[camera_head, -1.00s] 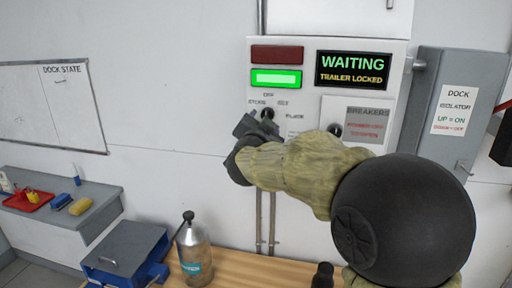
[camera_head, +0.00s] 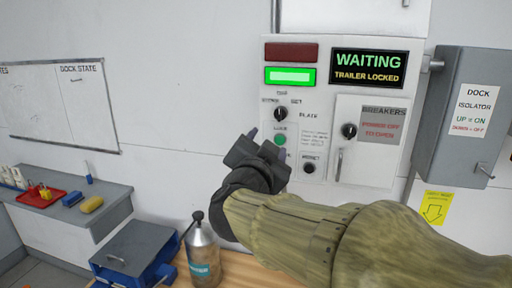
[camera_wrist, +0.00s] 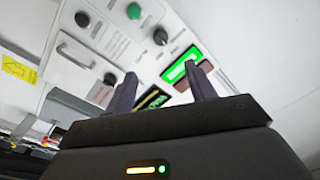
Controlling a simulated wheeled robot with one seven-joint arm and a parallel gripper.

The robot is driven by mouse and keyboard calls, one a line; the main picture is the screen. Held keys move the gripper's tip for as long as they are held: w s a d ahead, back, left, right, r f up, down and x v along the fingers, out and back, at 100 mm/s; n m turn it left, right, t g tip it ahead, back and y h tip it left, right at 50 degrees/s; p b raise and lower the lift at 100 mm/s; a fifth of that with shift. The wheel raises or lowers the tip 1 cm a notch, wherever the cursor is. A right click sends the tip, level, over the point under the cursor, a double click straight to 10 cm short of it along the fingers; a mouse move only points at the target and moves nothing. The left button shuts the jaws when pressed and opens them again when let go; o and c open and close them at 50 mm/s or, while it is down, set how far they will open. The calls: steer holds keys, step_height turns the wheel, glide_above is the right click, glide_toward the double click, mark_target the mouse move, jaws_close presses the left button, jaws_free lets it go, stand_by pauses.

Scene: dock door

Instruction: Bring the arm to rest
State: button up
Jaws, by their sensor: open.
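My gripper (camera_head: 266,146) is in front of the lower left of the wall control panel (camera_head: 320,130), its two fingers apart and nothing between them. In the wrist view the open fingers (camera_wrist: 160,90) point toward the panel, with the lit green lamp and display behind them. The panel's display (camera_head: 369,69) reads WAITING, TRAILER LOCKED. A selector knob (camera_head: 281,113) and a green button (camera_head: 280,140) sit just above and beside the fingers. Whether the gripper touches the panel is hard to tell, but a gap seems to show.
A grey dock isolator box (camera_head: 460,115) stands out from the wall at the right, above a yellow arrow sign (camera_head: 435,208). Below are a wooden bench (camera_head: 245,274), a metal bottle (camera_head: 202,255), a blue-grey box (camera_head: 130,250) and a side counter with a red tray (camera_head: 42,197).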

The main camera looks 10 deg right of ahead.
step_height(320, 180, down, 18)
steer(key=n+g+y, duration=0.5)
steer(key=n+y, duration=0.2)
steer(key=n, duration=0.1)
steer(key=s+d+f+n+g+p, duration=0.1)
steer(key=s+d+f+g, duration=0.5)
steer(key=s+f, duration=0.9)
steer(key=f+n+g, duration=0.1)
steer(key=g, duration=0.2)
steer(key=shift+n+g+h, duration=0.3)
steer(key=shift+n+g, duration=0.1)
